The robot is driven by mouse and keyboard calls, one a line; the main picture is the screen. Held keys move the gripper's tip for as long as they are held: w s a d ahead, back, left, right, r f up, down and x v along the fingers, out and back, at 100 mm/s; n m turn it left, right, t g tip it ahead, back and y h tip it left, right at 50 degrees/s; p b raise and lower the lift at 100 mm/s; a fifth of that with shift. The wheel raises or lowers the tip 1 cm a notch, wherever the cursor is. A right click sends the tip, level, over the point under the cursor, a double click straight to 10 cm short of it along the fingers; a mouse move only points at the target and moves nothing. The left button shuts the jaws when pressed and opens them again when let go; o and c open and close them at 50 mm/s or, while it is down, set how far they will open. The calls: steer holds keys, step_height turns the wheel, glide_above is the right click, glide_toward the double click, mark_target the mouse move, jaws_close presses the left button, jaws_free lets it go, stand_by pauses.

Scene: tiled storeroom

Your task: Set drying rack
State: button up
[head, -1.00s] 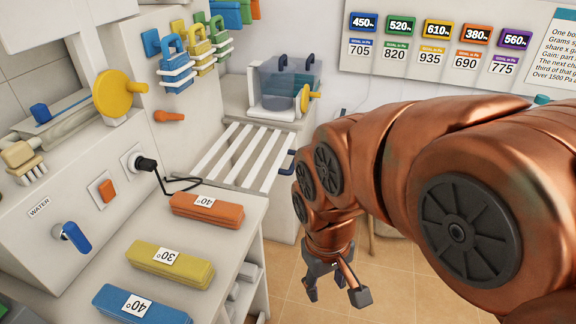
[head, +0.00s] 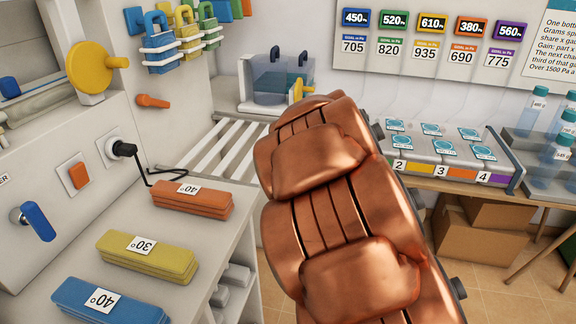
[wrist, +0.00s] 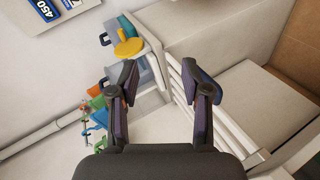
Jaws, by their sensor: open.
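The drying rack (head: 213,148) is a set of white slats beyond the counter's far end. Its right part is hidden behind my copper arm in the head view. In the wrist view its slats (wrist: 217,119) run just right of my gripper (wrist: 160,75), partly behind the right finger. The two dark fingers are spread apart with nothing between them. I cannot tell whether the right finger touches the rack. My gripper is hidden behind the arm in the head view.
A clear tank (head: 284,78) with a yellow knob stands behind the rack. A black plug (head: 124,149) and cord are near the rack. A bench with a numbered tray (head: 440,150) is at right.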

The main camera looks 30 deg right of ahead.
steer(key=shift+w+a+f+n+t+y+b, duration=1.15)
steer(key=shift+w+f+n, duration=0.75)
steer(key=shift+w, duration=0.95)
steer(key=shift+w+a+f+n+t+y+b, duration=0.85)
steer(key=shift+w+f+n+y, duration=0.85)
steer(key=shift+w, duration=1.15)
steer(key=shift+w+a+f+n+t+y+b, duration=0.7)
steer(key=shift+w+f+n+y+b, duration=0.45)
steer(key=shift+w+f+n, duration=1.35)
steer(key=shift+w+r+m, duration=0.25)
steer(key=shift+w+m, duration=0.05)
steer(key=shift+m, duration=0.2)
steer(key=shift+c, duration=0.2)
jaws_close()
